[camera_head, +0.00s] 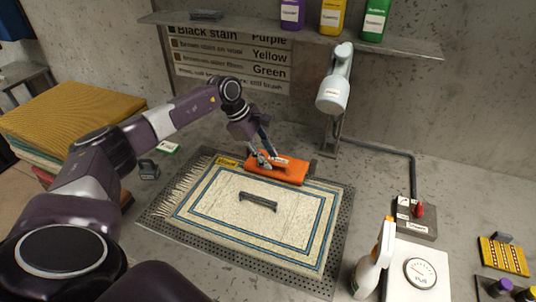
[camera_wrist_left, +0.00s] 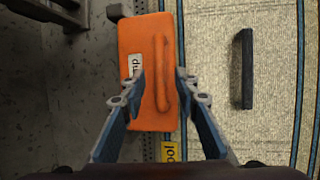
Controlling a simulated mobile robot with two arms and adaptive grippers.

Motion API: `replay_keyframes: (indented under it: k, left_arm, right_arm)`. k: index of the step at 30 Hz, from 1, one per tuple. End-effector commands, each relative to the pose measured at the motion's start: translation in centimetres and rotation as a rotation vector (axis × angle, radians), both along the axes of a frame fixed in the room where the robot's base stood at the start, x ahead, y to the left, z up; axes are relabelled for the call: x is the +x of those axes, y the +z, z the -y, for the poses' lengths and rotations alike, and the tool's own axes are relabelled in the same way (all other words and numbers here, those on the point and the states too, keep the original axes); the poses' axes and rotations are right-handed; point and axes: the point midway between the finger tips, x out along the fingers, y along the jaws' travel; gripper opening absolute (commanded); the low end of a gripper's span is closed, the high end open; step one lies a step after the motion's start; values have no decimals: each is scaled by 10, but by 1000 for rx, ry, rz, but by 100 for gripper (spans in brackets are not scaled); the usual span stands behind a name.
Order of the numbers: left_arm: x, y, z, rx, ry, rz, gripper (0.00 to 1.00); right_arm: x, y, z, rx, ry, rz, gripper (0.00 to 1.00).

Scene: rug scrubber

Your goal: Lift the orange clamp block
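The orange clamp block (camera_head: 285,171) lies across the far edge of the rug, with a ridge-like handle along its top. My left gripper (camera_head: 266,160) is at its left part, just above or at the handle. In the left wrist view the block (camera_wrist_left: 146,50) lies between and beyond the two open blue fingers (camera_wrist_left: 160,85), with the handle (camera_wrist_left: 161,75) between the fingertips. I cannot tell whether the fingers touch it. A white label shows on the block. My right gripper is not in view.
The cream rug (camera_head: 230,222) with blue borders lies on a perforated tray (camera_head: 293,279). A dark handle (camera_head: 258,201) rests on the rug. A lamp-like white head (camera_head: 333,94) stands behind right. A spray bottle (camera_head: 372,265) and dial scale (camera_head: 419,273) stand front right.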

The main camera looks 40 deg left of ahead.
Motion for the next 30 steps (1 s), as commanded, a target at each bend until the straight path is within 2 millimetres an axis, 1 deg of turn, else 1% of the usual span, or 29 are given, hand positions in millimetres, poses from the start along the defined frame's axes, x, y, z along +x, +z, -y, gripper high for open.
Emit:
replay_keyframes:
  k: [8,16,30]
  left_arm:
    - [1,-3,0,0,0,1,29]
    - [1,-2,1,0,0,1,0]
    - [1,-1,1,-2,1,-5,0]
  right_arm:
    - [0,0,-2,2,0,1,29]
    - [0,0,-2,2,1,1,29]
    - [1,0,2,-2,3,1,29]
